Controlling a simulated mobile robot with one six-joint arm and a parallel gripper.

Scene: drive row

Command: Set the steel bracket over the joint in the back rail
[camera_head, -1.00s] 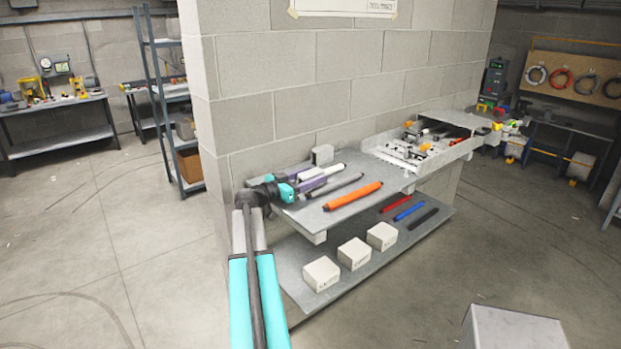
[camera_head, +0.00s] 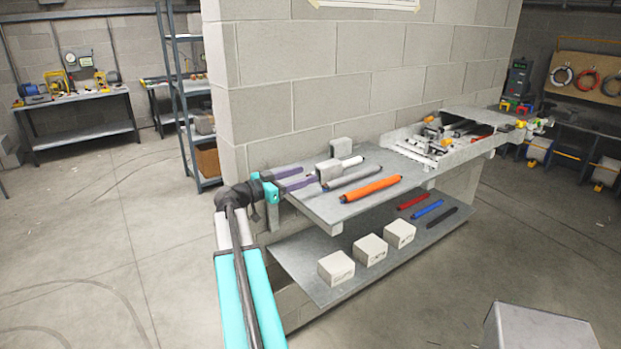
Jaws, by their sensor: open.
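My gripper (camera_head: 309,174) is open, its two purple fingers pointing right over the left end of the upper shelf. A pale grey block (camera_head: 329,171) stands just beyond the fingertips; contact cannot be told. A second grey block (camera_head: 341,146) stands behind it, against the wall. Either may be the steel bracket; their shape is too small to tell. A light metal fixture (camera_head: 408,150) with rail-like parts and small clamps sits farther right on the shelf. The back rail and its joint cannot be made out clearly.
White (camera_head: 350,162), grey (camera_head: 353,177) and orange (camera_head: 370,188) bars lie on the upper shelf (camera_head: 325,208), right of my gripper. The lower shelf (camera_head: 300,270) holds three pale boxes and three coloured rods. The block wall (camera_head: 330,90) rises close behind. Open floor lies left.

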